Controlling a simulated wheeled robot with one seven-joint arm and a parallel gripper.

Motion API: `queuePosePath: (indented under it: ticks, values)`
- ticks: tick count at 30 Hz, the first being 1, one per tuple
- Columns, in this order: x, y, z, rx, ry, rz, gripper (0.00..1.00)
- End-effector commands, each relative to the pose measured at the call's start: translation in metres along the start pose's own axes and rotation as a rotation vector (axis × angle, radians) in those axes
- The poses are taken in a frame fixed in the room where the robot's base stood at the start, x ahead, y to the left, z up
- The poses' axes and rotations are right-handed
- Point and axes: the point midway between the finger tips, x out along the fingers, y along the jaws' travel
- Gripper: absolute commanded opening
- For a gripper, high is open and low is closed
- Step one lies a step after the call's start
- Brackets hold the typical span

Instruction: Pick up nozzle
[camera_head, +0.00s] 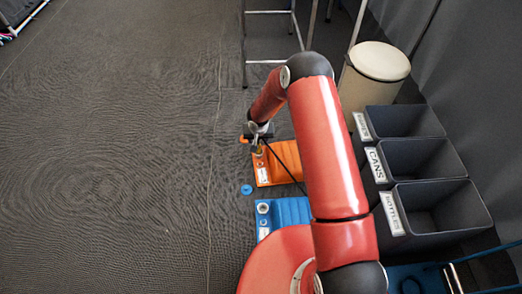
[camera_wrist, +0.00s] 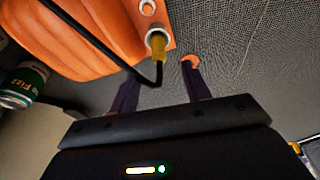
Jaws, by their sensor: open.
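The nozzle (camera_wrist: 158,45) has a yellow end and sits at the round opening of an orange panel-like object (camera_wrist: 80,30). A thin black bent tube runs from the nozzle, and it also shows in the head view. The orange object lies on the floor in the head view (camera_head: 284,156). My gripper (camera_wrist: 162,76) is open, with its two dark fingers apart, just short of the nozzle. The black tube crosses in front of the left finger. In the head view my gripper (camera_head: 258,133) is small and partly hidden by my wrist, above the orange object's far left corner.
An orange curved piece (camera_wrist: 190,61) shows by the right fingertip. Dark bins (camera_head: 421,160) and a pale-lidded bin (camera_head: 380,62) stand right.

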Motion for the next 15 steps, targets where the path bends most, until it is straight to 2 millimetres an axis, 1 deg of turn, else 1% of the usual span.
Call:
queuePosePath:
  ticks: [1,8,12,15]
  values:
    - [0.007,0.0,0.002,0.001,-0.003,-0.001,0.48]
    - [0.033,0.001,0.004,0.001,-0.003,0.001,0.48]
    - [0.055,0.001,0.007,0.001,-0.003,0.001,0.48]
    - [0.067,0.001,0.007,0.001,-0.002,0.0,0.48]
